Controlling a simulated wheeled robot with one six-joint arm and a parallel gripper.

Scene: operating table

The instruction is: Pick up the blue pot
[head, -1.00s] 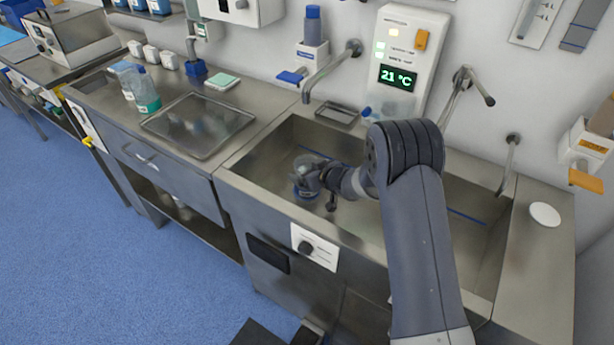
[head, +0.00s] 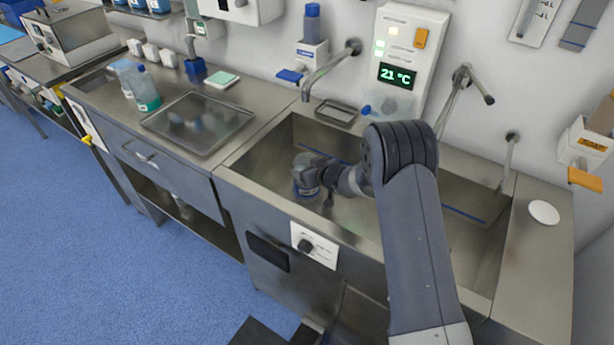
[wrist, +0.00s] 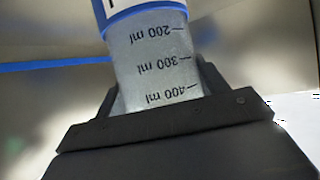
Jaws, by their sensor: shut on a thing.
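My gripper (head: 306,182) is low inside the steel sink (head: 238,172), near its left end. It is shut on the blue pot (wrist: 158,62), a translucent vessel with a blue band and printed ml marks. In the wrist view the marks read upside down and the pot sits between the dark fingers.
The sink's front wall is close to the pot. Taps (head: 330,70) reach over the sink from the back wall. A steel tray (head: 197,122), a bottle (head: 142,90) and a blue cup (head: 195,68) stand on the left counter. The sink's right part looks clear.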

